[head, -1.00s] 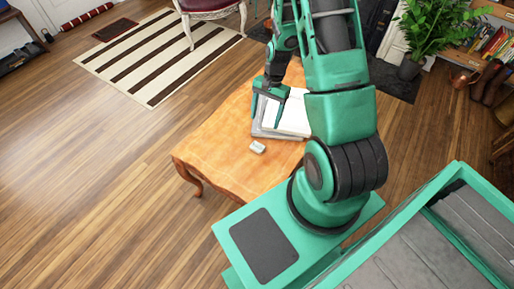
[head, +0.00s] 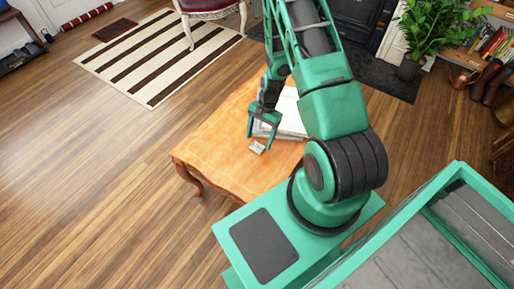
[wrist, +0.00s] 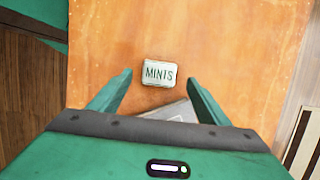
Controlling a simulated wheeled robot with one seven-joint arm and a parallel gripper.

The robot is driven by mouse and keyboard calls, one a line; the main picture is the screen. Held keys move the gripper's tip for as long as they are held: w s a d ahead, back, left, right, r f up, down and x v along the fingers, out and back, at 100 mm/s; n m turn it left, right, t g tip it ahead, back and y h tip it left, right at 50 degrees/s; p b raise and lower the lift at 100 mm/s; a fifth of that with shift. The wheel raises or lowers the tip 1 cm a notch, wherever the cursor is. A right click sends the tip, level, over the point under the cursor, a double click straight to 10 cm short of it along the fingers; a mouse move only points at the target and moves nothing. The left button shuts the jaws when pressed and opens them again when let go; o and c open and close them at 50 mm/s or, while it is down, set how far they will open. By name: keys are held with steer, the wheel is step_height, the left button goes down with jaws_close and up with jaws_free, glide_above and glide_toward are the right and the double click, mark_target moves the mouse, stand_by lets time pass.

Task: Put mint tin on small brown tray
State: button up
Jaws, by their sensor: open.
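The mint tin (head: 257,148) is a small pale tin lying on the wooden table (head: 215,143). My gripper (head: 261,141) is open and empty above the table, close to the tin. In the wrist view the tin appears between and just beyond the two green fingertips (wrist: 160,79). I cannot tell the height of the fingers above it. I cannot make out a small brown tray on the table; my arm hides part of the tabletop.
An open book or papers (head: 290,112) lie on the table beside the tin, partly behind my gripper. The table's left side is bare. A red chair (head: 208,8), a striped rug (head: 165,55) and a potted plant (head: 432,35) stand farther off.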

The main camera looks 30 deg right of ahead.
mark_target(257, 146)
steer(key=shift+x, duration=1.65)
steer(key=c, duration=1.2)
steer(key=shift+c, duration=0.2)
